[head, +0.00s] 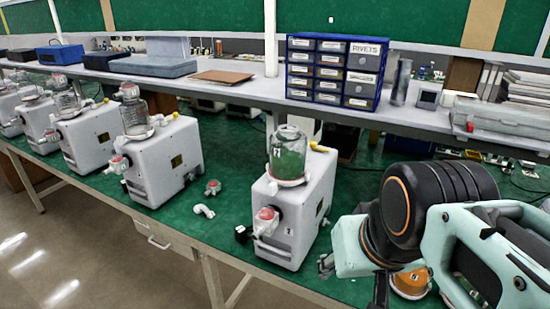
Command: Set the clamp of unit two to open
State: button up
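Several white canister pumps stand in a row on the green bench. The nearest pump (300,205) carries a clear jar (289,155) and a small dark mark on its front that I cannot read for sure. A yellow lever (319,147) shows at its top right; I cannot tell whether it is the clamp or how it is set. The second pump from the right (160,165) has a similar jar and yellow piece. My arm fills the lower right, apart from the nearest pump in the picture; my gripper's fingertips cannot be made out.
Loose on the bench are a red-and-white fitting (212,187) and a white elbow (204,211). An orange round part (410,284) is partly hidden by my arm. A blue drawer cabinet (334,72) stands on the shelf behind.

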aim_at(274, 188)
jog(key=i+j+z, duration=0.25)
jog(key=i+j, duration=0.2)
jog(key=j, duration=0.2)
jog(key=i+j+z, duration=0.1)
jog(key=j, duration=0.2)
jog(key=l+u, duration=0.25)
jog(key=i+j+z, duration=0.15)
jog(key=j+z, duration=0.15)
